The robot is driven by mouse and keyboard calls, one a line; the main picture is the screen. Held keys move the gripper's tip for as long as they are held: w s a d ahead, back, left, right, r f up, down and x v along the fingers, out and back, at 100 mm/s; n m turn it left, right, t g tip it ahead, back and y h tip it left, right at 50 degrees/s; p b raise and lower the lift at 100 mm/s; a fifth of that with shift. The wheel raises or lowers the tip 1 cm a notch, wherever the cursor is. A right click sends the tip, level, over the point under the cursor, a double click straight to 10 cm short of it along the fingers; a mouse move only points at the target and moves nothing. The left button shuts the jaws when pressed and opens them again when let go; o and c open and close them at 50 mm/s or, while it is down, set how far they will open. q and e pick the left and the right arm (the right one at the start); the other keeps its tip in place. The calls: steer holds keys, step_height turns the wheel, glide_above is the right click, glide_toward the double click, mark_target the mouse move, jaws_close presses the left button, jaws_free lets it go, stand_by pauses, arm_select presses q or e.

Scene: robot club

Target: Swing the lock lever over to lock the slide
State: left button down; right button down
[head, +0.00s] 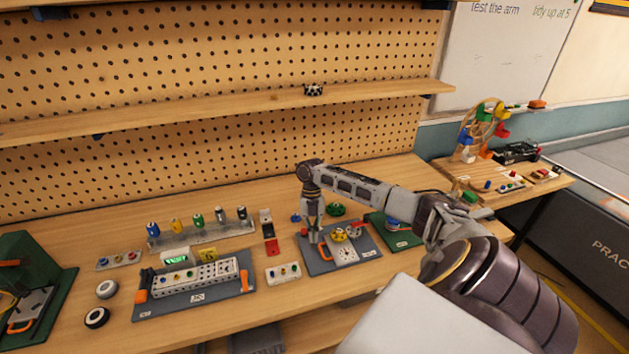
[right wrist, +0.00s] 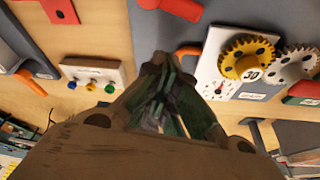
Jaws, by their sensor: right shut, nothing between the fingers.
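A grey gear board (head: 313,262) on the bench carries a white slide plate (head: 345,255) with a yellow gear (head: 338,235) at its far end. In the right wrist view the yellow gear (right wrist: 248,58) sits beside a pale gear (right wrist: 298,62). A red lever-like piece (right wrist: 175,8), which looks like the lock lever, lies at the top of that view. An orange piece (right wrist: 188,50) sits at the slide plate's left edge. My right gripper (head: 313,238) points down over the board's left part, shut and empty. Contact with the board cannot be told. My left gripper is not in view.
A white block with coloured knobs (head: 283,273) lies left of the board. A larger grey fixture with orange handles (head: 196,297) stands farther left, and a green board (head: 402,238) is close on the right. The bench front is mostly clear.

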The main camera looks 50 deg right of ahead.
steer(key=b+v, duration=0.1)
steer(key=v, duration=0.6)
steer(key=shift+w+a+r, duration=0.2)
steer(key=shift+w+r, duration=0.05)
steer(key=shift+w, duration=0.05)
steer(key=shift+f, duration=0.1)
stand_by(0.4)
